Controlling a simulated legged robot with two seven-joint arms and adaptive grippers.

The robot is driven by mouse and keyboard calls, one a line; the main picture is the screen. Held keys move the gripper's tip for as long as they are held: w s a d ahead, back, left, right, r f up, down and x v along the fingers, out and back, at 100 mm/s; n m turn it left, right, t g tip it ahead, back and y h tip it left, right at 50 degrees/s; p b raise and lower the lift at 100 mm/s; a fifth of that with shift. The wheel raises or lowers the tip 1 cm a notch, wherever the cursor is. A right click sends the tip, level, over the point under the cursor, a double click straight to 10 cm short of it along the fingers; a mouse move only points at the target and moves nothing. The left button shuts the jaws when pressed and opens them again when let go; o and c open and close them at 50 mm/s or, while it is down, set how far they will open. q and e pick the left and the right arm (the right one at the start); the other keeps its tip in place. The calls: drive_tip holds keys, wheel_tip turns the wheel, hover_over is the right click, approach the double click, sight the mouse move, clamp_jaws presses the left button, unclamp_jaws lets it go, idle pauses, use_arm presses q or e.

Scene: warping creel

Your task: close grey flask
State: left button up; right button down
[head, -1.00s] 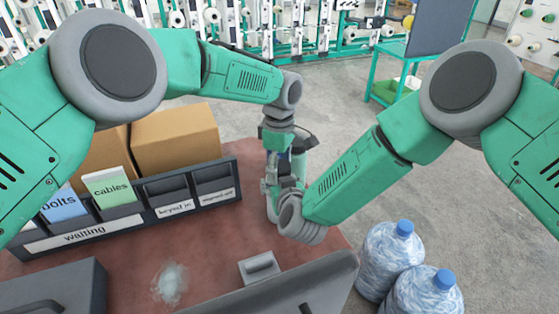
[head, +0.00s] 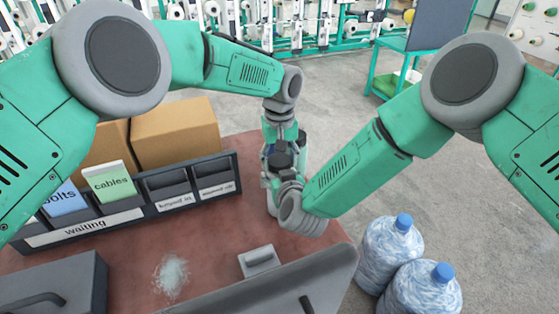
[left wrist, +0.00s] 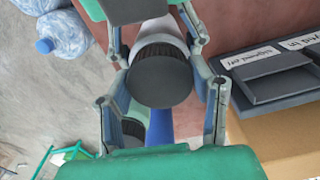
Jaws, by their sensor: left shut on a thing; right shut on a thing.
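The grey flask (head: 270,201) stands upright near the table's far right edge, mostly hidden by my grippers. In the left wrist view its pale grey body (left wrist: 158,32) shows behind a round dark lid (left wrist: 161,80) with a ribbed side. The lid appears to sit at the flask's mouth; whether it is fully seated I cannot tell. My left gripper (head: 282,150) comes from above and is shut on the lid; its fingers (left wrist: 166,88) flank it. My right gripper (head: 279,178) is shut around the flask's body, lower down.
A dark bin rack (head: 140,210) marked "waiting" and cardboard boxes (head: 175,133) stand left of the grippers. A grey block (head: 260,262) and a clear crumpled heap (head: 171,277) lie nearer. Water bottles (head: 391,250) stand off the table at right.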

use_arm(q)
drive_tip(key=m, duration=0.7)
drive_tip(key=shift+w, duration=0.25)
drive_tip(key=m, duration=1.1)
drive_tip(key=shift+w, duration=0.1)
drive_tip(key=m, duration=0.6)
drive_tip(key=shift+a, duration=0.1)
drive_tip(key=o, duration=1.4)
wheel_tip(320, 180, up, 12)
